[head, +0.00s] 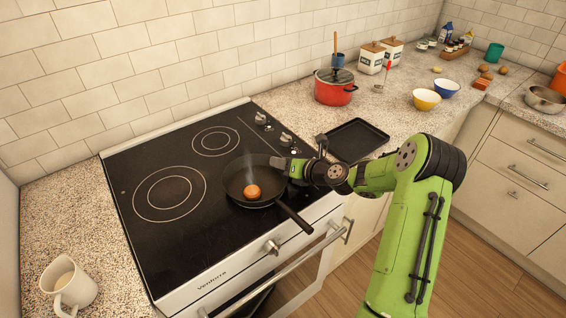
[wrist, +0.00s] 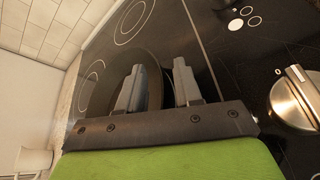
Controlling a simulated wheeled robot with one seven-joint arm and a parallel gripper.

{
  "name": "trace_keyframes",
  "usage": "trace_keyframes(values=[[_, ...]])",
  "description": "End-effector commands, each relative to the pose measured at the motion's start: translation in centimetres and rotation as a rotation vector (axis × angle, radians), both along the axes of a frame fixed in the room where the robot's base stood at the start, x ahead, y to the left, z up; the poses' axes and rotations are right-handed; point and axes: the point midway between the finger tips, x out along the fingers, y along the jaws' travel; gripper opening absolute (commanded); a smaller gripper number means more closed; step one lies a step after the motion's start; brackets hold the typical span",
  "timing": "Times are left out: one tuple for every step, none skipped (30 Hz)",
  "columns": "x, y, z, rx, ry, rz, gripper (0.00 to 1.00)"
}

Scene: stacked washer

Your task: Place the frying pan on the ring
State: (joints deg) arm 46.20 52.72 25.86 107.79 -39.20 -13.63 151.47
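The black frying pan (head: 236,185) sits on the right part of the black glass hob, with a brown egg (head: 253,191) in it. Its handle (head: 295,219) points to the lower right, past the hob's front edge. A large ring (head: 169,194) lies left of the pan and a smaller ring (head: 215,141) behind it; both are bare. My gripper (head: 282,163) is at the pan's right rim. In the wrist view its fingers (wrist: 158,88) stand apart, one over the pan (wrist: 150,62) and one outside it. I cannot tell whether either touches the rim. The egg is hidden there.
A black tray (head: 357,139) and a red pot (head: 334,93) stand on the counter right of the hob. A white mug (head: 70,285) is at the front left. Knobs (head: 262,119) sit at the hob's right edge. The hob's left half is clear.

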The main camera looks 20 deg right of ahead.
Motion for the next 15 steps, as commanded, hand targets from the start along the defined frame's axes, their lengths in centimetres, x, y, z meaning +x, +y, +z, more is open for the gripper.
trace_keyframes(values=[[0.0,0.0,0.0,0.000,0.000,0.000,0.34],[0.0,0.0,0.0,0.000,0.000,0.000,0.34],[0.0,0.0,0.0,0.000,0.000,0.000,0.34],[0.0,0.0,0.0,0.000,0.000,0.000,0.34],[0.0,0.0,0.0,0.000,0.000,0.000,0.34],[0.0,0.0,0.1,0.000,0.000,0.000,0.34],[0.0,0.0,0.2,-0.001,-0.001,0.000,0.34],[0.0,0.0,0.4,-0.001,-0.002,0.000,0.34],[-0.4,-0.3,0.5,0.000,0.000,-0.002,0.34],[-0.8,-0.6,0.7,-0.001,0.001,-0.004,0.34],[-1.3,-0.9,0.9,-0.002,0.001,-0.005,0.34],[-2.1,-1.3,1.3,0.000,0.002,-0.006,0.34],[-2.8,-1.6,1.6,0.000,0.001,-0.006,0.34],[-3.5,-2.1,1.9,0.000,0.002,-0.006,0.34],[-4.5,-2.5,2.4,0.000,0.002,-0.006,0.34]])
